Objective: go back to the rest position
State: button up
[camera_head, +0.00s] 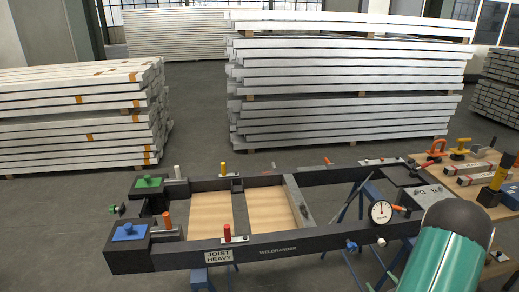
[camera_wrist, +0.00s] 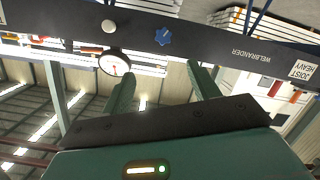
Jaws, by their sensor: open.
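My gripper (camera_wrist: 163,86) shows in the wrist view with its two green fingers spread apart and nothing between them. The dark container frame (camera_head: 300,243) stands ahead of me in the head view, on blue trestles. In the wrist view the frame's long beam (camera_wrist: 200,37) appears upside down beyond the fingers, with its lettering, a white dial gauge (camera_wrist: 114,63) and a blue knob (camera_wrist: 163,36). The fingers look apart from the beam, but the distance is hard to judge. In the head view my teal arm link fills the lower right; the fingertips are not visible there.
A wooden bench (camera_head: 470,180) with clamps and tools stands at the right, close to my arm. Stacked beams (camera_head: 345,85) stand behind; grey floor between is clear.

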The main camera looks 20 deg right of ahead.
jog(key=w+a+r+g+h, duration=0.1)
jog(key=w+a+r+g, duration=0.15)
jog(key=w+r, duration=0.5)
jog(key=w+a+r+g+h, duration=0.1)
jog(key=w+a+r+g, duration=0.1)
jog(key=w+a+r, duration=0.5)
jog(key=s+a+r+m+g+y, duration=0.2)
jog(key=s+a+r, duration=0.1)
jog(key=a+r, duration=0.9)
jog(key=s+a+r+g+y, duration=0.1)
jog(key=s+a+r+y, duration=0.1)
jog(key=s+a, duration=0.5)
jog(key=s+a+r+g+y, duration=0.1)
jog(key=s+a+r+g, duration=0.1)
jog(key=s+a, duration=0.5)
jog(key=a+r, duration=0.1)
jog(key=a, duration=0.4)
jog(key=shift+s+a+y, duration=0.15)
jog(key=shift+s+y, duration=0.2)
jog(key=shift+y, duration=0.05)
